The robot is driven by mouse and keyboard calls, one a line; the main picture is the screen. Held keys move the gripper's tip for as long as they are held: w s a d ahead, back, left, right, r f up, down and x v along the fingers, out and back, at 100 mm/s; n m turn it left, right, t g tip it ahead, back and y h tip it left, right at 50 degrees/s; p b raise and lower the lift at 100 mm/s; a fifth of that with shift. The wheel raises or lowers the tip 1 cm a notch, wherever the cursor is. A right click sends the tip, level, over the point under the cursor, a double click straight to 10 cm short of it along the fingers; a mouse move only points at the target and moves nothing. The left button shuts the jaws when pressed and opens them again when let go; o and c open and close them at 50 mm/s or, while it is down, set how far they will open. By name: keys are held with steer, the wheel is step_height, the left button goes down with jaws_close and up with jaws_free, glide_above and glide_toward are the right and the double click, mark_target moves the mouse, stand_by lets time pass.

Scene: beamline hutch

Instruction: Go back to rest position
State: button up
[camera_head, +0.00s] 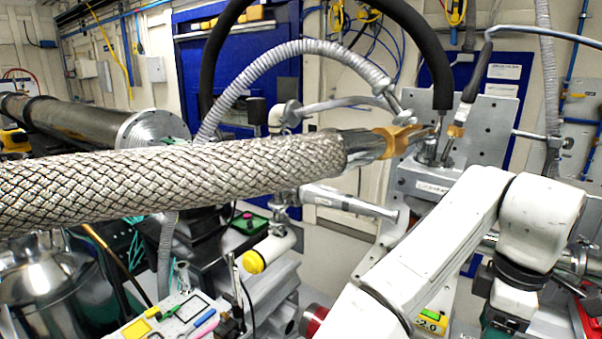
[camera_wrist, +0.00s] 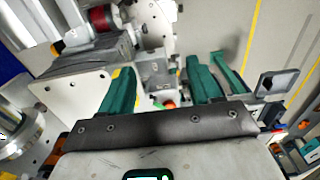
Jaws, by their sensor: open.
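My gripper (camera_wrist: 160,84) shows in the wrist view as two teal fingers standing wide apart, with a dark bar across their base. I see nothing held between them. A small green and orange item shows low between the fingers, too small to name. In the head view my white arm reaches in from the bottom and bends at the right. Its wrist points down, and the fingertips are hidden or out of the frame there.
A thick braided metal hose (camera_head: 180,180) crosses the head view at left and centre. A grey metal bracket (camera_head: 490,130) stands behind my arm. A tray (camera_head: 165,322) with coloured items lies at the bottom. The wrist view shows bare floor (camera_wrist: 222,40) with yellow lines.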

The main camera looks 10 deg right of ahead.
steer(key=s+d+f+m+t+h+b, duration=0.1)
steer(key=s+d+f+m+h, duration=0.35)
steer(key=d+f, duration=0.4)
step_height(320, 180, down, 5)
steer(key=s+m+t+h, duration=0.1)
steer(key=s+m+h, duration=0.1)
steer(key=s+a+f+m+g+y+b, duration=0.1)
steer(key=s+a+f+y, duration=0.5)
steer(key=s+a+f, duration=1)
step_height(320, 180, down, 3)
steer(key=shift+s+a+f+m+b, duration=0.15)
steer(key=shift+s+m+b, duration=0.4)
steer(key=shift+m, duration=0.6)
